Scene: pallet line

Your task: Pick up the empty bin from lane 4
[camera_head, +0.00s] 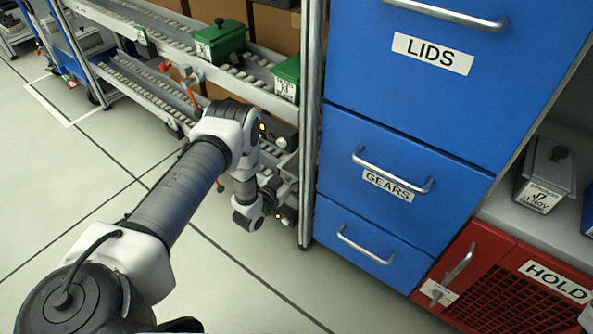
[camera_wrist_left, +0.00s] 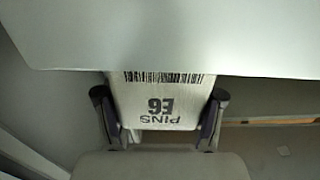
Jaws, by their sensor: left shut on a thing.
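My left arm comes in from the left in the head view and reaches to the lower level of the roller rack, its wrist (camera_head: 255,205) beside the rack's right post. In the left wrist view my left gripper (camera_wrist_left: 159,96) has a finger on each side of a pale label plate (camera_wrist_left: 160,108) reading "PINS E6" upside down with a barcode, and is shut on it. A broad grey bin-like body (camera_wrist_left: 180,40) is directly behind the plate. Its inside is hidden, so I cannot tell whether it is empty. The lane number does not show. My right gripper is not in view.
Green bins (camera_head: 220,40) sit on the rack's upper rollers (camera_head: 170,45). The metal post (camera_head: 311,120) and blue drawer cabinet (camera_head: 400,150) stand close to the wrist's right. A red HOLD cabinet (camera_head: 520,285) is lower right. Floor (camera_head: 100,220) at left is clear.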

